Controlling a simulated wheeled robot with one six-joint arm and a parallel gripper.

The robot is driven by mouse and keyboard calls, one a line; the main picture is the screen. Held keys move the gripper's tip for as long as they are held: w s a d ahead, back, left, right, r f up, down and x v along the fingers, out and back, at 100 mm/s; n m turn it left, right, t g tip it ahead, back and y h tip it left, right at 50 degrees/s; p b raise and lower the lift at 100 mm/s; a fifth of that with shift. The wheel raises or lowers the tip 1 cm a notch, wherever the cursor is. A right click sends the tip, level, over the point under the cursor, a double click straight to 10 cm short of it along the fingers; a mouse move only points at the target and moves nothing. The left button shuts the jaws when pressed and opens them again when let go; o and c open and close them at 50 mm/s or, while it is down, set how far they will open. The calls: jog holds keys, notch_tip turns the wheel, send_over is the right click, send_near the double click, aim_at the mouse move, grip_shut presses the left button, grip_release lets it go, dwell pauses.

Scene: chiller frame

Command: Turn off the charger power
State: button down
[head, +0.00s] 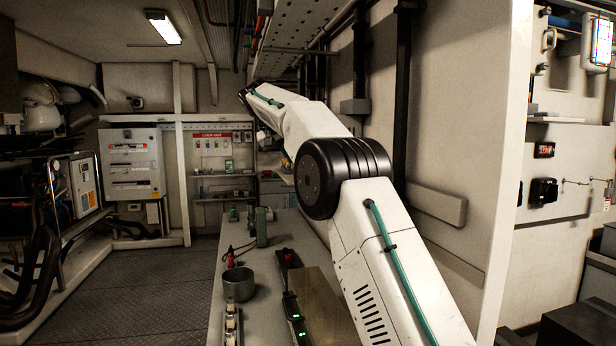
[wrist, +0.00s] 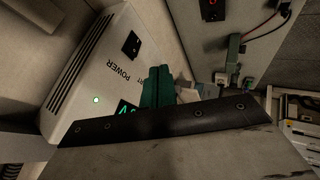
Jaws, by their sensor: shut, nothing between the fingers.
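The charger (wrist: 100,68) is a white box with side vents in the wrist view, seen at a slant. Its face has a black power switch (wrist: 131,44) beside the printed word POWER. A small green light (wrist: 96,100) is lit on it, and a green-lit display (wrist: 125,108) is partly covered by my gripper. My gripper (wrist: 158,72) has its two dark green fingers together, with nothing between them. The fingertips are just below and right of the switch in the picture; I cannot tell how far from the face. The charger is not clearly seen in the head view.
A workbench (head: 262,275) runs ahead, with a grey pot (head: 238,284), a green vise-like tool (head: 262,226) and a black unit with green lights (head: 296,318). A white wall panel (head: 470,120) stands close on the right. The floor (head: 160,290) left of the bench is open.

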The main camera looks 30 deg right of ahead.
jog(key=w+d+f, duration=0.1)
jog(key=d+f, duration=0.6)
jog(key=d, duration=0.3)
jog(key=shift+d+f, duration=0.2)
jog(key=shift+d, duration=0.1)
jog(key=shift+w+a, duration=0.15)
